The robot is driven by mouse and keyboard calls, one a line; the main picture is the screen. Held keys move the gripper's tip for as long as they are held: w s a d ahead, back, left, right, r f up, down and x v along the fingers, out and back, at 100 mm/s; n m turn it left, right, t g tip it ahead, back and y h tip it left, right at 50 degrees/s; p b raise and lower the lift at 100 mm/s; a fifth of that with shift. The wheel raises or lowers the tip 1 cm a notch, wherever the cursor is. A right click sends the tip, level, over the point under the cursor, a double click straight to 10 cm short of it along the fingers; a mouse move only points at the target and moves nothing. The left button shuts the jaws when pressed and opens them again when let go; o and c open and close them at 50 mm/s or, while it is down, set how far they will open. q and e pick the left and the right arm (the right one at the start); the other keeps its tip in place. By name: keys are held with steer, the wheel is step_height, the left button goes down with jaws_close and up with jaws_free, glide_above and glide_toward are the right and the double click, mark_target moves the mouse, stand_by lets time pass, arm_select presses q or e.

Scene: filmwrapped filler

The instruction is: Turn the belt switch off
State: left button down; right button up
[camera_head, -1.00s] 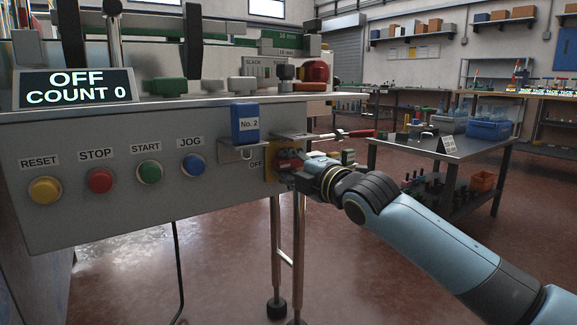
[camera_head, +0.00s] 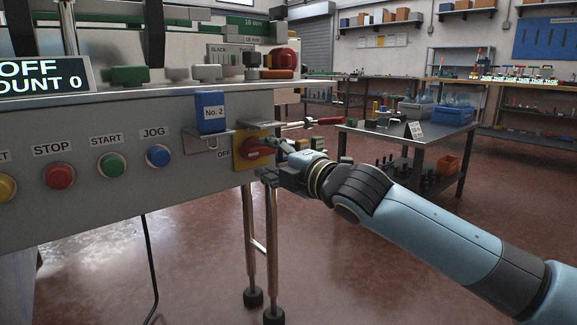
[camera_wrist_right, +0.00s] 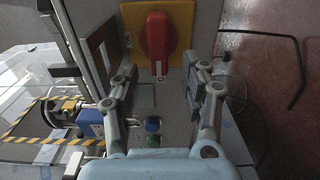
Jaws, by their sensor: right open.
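The belt switch is a red rotary knob (camera_head: 256,149) on a yellow plate (camera_head: 240,163) at the right end of the grey panel. Its handle lies level, toward the OFF label (camera_head: 223,154) on its left. In the right wrist view the red knob (camera_wrist_right: 157,40) is ahead of the fingers, its white-marked end pointing down in the picture. My right gripper (camera_head: 276,160) is just in front of the plate. In the wrist view the right gripper (camera_wrist_right: 163,80) has its fingers wide apart, with nothing between them. My left gripper is not in view.
A display (camera_head: 42,84) reads OFF and COUNT 0, partly cropped. Red, green and blue push buttons (camera_head: 158,155) line the panel. A blue No. 2 box (camera_head: 211,112) sits on a bracket left of the switch. A grey cart (camera_head: 395,133) stands behind my arm.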

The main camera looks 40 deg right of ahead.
steer(key=s, duration=0.7)
steer(key=shift+s, duration=0.4)
steer(key=shift+d, duration=0.15)
steer(key=s+d+f+m+g+h, duration=0.1)
steer(key=s+f+m+g, duration=0.3)
steer(key=f, duration=0.7)
steer(key=s+d+f+m+g+h, duration=0.1)
steer(key=s+f+m+g+h, duration=0.15)
steer(key=s+f, duration=0.6)
steer(key=s+d+f+m+g+h, duration=0.1)
steer(key=s+d+f+m+g, duration=0.2)
steer(key=f, duration=1)
steer(key=s+a+f+m+g+y, duration=0.1)
steer(key=s+a+f+m+g, duration=0.3)
steer(key=s+f, duration=0.6)
steer(key=s+a+f+m+g+y, duration=0.2)
steer(key=s+a+f+m+g, duration=0.4)
steer(key=s, duration=0.6)
arm_select(q)
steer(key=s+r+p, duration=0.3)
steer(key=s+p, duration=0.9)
steer(key=p, duration=0.2)
arm_select(e)
steer(key=s+d+r+n+t, duration=0.1)
steer(key=s+r+t, duration=0.1)
steer(key=s, duration=1)
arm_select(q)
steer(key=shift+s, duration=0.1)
arm_select(e)
steer(key=shift+d, duration=0.1)
